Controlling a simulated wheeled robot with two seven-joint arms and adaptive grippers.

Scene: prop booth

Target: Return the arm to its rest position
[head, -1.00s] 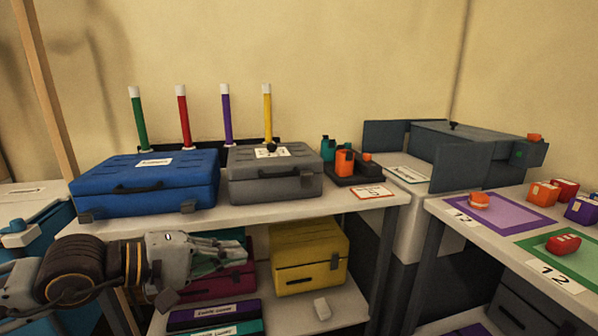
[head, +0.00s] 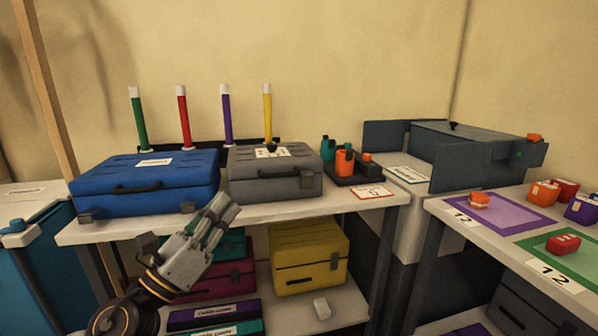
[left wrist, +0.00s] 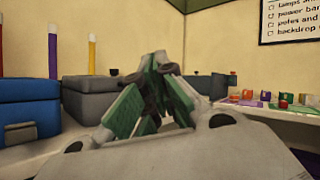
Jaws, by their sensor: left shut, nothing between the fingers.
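My left gripper (head: 222,212) is in front of the shelf's front edge in the head view, tilted up and to the right. Its fingers are shut and hold nothing. In the left wrist view its green-padded fingertips (left wrist: 160,62) meet at the middle. The fingers stand before the gap between the blue case (head: 150,186) and the grey case (head: 276,178), apart from both as far as I can tell. My right gripper is in neither view.
The white shelf top (head: 300,207) holds both cases, with several coloured poles behind. A second table at right has a purple mat (head: 520,221) and a green mat (head: 530,245).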

